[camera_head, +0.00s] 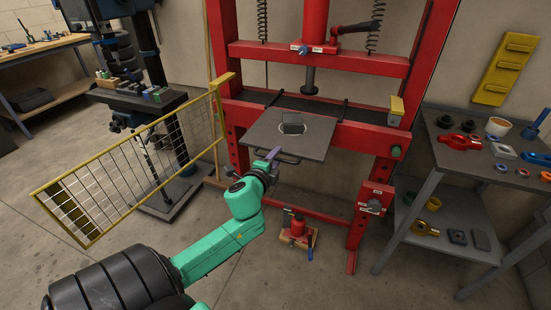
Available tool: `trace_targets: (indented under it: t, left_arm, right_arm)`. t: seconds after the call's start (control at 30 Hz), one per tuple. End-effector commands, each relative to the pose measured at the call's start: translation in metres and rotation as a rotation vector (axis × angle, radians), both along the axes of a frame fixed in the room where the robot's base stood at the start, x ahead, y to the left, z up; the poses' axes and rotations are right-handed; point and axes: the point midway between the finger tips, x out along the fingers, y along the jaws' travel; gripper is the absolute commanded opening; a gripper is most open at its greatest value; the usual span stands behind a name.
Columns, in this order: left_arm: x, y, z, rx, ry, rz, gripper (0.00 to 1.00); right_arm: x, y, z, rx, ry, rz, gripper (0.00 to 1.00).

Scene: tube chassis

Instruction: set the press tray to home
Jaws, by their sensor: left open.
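The press tray (265,134) is a flat grey plate at the front of the red press. It sticks out toward me from the press bed. A small dark block (292,125) stands on it inside a pale ring marking. A dark bar handle (289,159) runs along the tray's front edge. My left gripper (272,155) is open at the left part of this handle, just below the front edge. I cannot tell whether the fingers straddle or touch the bar. My right gripper is out of view.
The red press frame (365,138) rises around the tray, with its ram (310,80) above. A yellow mesh guard (130,165) stands open at left. A grey parts bench (455,160) is at right. A red jack (297,228) sits on the floor below.

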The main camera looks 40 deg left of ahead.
Motion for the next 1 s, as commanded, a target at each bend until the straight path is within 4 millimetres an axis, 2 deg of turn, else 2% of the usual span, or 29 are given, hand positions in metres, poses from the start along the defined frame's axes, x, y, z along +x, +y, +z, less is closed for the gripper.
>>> trace_targets:
  t: [0.17,0.2,0.3,1.0]
  left_arm:
    - [0.0002,0.0,-0.0005,0.0,0.001,0.0,0.43]
    - [0.0002,0.0,-0.0006,0.0,0.001,0.0,0.35]
    - [0.0,-0.0002,-0.0009,-0.001,0.001,-0.001,0.0]
    - [-0.0015,-0.0012,-0.0076,-0.008,0.014,0.0,0.0]
  right_arm:
    - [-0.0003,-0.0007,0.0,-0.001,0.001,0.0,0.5]
    - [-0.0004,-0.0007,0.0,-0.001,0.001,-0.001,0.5]
    - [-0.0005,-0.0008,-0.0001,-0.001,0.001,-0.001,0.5]
    - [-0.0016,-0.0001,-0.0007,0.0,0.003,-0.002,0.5]
